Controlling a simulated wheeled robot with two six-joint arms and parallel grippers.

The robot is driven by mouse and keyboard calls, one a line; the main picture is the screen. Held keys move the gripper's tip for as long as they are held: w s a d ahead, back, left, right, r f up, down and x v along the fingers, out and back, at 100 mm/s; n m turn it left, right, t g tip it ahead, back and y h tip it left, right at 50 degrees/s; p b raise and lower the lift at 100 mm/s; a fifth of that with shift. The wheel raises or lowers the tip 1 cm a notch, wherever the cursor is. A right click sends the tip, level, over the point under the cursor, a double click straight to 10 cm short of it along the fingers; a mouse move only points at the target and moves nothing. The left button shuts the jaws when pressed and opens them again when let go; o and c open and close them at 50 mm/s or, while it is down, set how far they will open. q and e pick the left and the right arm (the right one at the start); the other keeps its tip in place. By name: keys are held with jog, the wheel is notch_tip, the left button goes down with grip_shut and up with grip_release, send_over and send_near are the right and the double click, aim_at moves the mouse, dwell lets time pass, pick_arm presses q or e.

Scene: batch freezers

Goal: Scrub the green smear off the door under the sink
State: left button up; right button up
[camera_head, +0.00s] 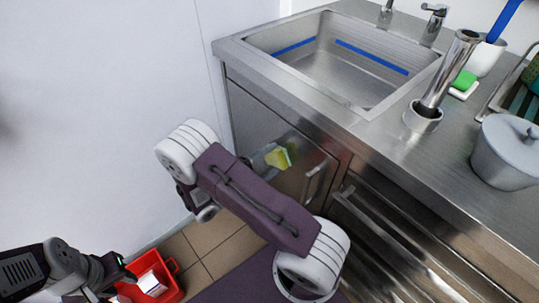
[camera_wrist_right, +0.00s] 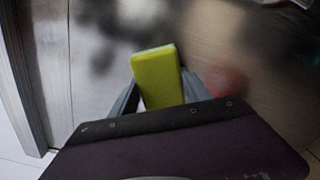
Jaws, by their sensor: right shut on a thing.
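The door under the sink (camera_head: 262,124) is brushed steel with a bar handle at its right side. My right arm crosses in front of its lower part. My right gripper (camera_wrist_right: 158,95) is shut on a yellow-green sponge (camera_wrist_right: 157,78), which points at a blurred, reflective surface in the right wrist view. In the head view a yellow patch (camera_head: 278,158) shows at the door just past my arm; the gripper is mostly hidden there. I cannot clearly make out the green smear. My left gripper (camera_head: 117,271) is low at the left, by a red crate; its jaws are unclear.
The red crate (camera_head: 171,290) with white items stands on the tiled floor. The sink (camera_head: 330,65) is above the door. A grey lidded pot (camera_head: 506,152), a steel cylinder (camera_head: 448,75) and a green sponge (camera_head: 464,82) are on the counter. A white wall is at left.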

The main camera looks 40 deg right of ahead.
aim_at(257, 134)
jog(key=shift+d, duration=0.1)
jog(key=shift+w+a, duration=0.15)
jog(key=shift+w, duration=0.85)
jog(key=shift+w+a, duration=0.1)
jog(key=shift+w, duration=0.85)
jog(key=shift+w+a+f+b, duration=0.15)
jog(key=shift+w+b, duration=0.25)
jog(key=shift+w, duration=0.9)
jog(key=shift+w+a, duration=0.1)
jog(key=shift+w, duration=0.5)
jog(key=shift+w+b, duration=0.55)
jog(key=shift+w, duration=1.35)
